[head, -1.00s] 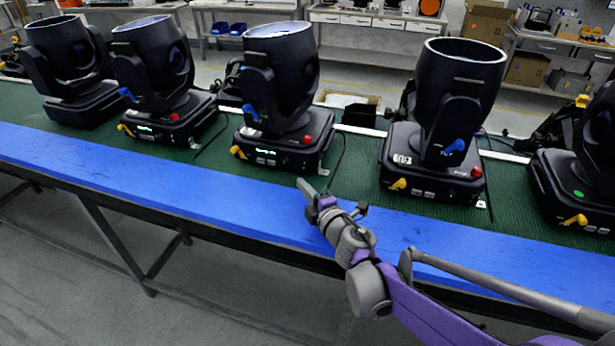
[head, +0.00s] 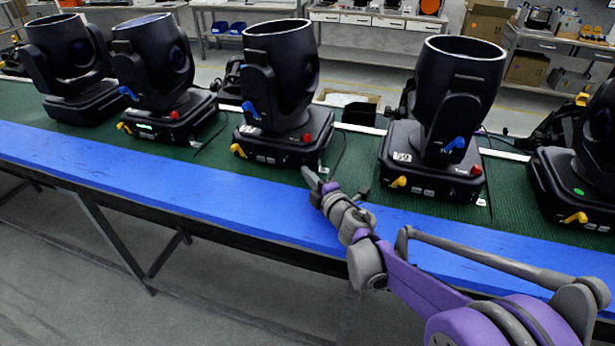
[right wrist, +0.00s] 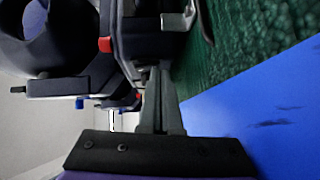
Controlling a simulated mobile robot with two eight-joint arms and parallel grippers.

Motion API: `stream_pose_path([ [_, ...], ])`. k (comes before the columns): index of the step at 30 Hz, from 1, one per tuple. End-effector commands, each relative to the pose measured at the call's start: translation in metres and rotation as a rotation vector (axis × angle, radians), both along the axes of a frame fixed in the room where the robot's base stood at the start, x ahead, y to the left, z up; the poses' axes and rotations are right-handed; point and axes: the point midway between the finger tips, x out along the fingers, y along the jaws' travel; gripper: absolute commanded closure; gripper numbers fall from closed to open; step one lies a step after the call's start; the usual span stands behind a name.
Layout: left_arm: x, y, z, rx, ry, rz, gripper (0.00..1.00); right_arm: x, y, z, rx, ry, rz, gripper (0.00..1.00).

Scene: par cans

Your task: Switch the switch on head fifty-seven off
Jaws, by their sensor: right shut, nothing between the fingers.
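The moving head (head: 282,75) third from the left is black, with a red part (head: 308,139), a blue lever, a yellow lever and a small white number label (head: 249,130) too small to read surely. Its front display is dark. I cannot confirm which head is fifty-seven. My right gripper (head: 318,181) is shut and empty, just in front of this head's base near its right front corner. In the right wrist view, the shut fingers (right wrist: 158,98) are beside a black base, with a red part (right wrist: 105,45) close by. My left gripper is not in view.
Other similar heads stand in a row on the green belt (head: 215,165); the second from the left (head: 150,65) has a lit green display. A cable lies right of the third head. The blue front ledge (head: 130,185) is clear except for my arm above it.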

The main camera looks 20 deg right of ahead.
Motion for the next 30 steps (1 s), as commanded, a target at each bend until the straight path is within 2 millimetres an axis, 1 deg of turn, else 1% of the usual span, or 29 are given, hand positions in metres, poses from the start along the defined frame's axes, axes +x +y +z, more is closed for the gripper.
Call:
stream_pose_path([
  [5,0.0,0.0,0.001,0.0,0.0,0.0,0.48,-0.002,-0.001,0.001,0.0,0.0,0.0,1.0],
  [8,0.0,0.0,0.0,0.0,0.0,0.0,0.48,-0.012,-0.003,0.002,-0.001,0.0,-0.001,1.0],
  [11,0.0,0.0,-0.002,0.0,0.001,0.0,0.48,-0.03,-0.006,0.004,-0.001,-0.001,0.0,1.0],
  [18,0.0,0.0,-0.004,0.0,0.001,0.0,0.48,-0.078,-0.016,0.009,-0.001,-0.001,-0.003,1.0],
  [21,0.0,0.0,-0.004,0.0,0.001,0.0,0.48,-0.092,-0.018,0.01,-0.002,-0.001,-0.001,1.0],
  [25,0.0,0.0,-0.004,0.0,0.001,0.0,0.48,-0.104,-0.021,0.011,-0.001,-0.001,-0.001,1.0],
  [30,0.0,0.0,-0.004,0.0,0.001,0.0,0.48,-0.107,-0.021,0.012,0.0,-0.002,0.0,1.0],
])
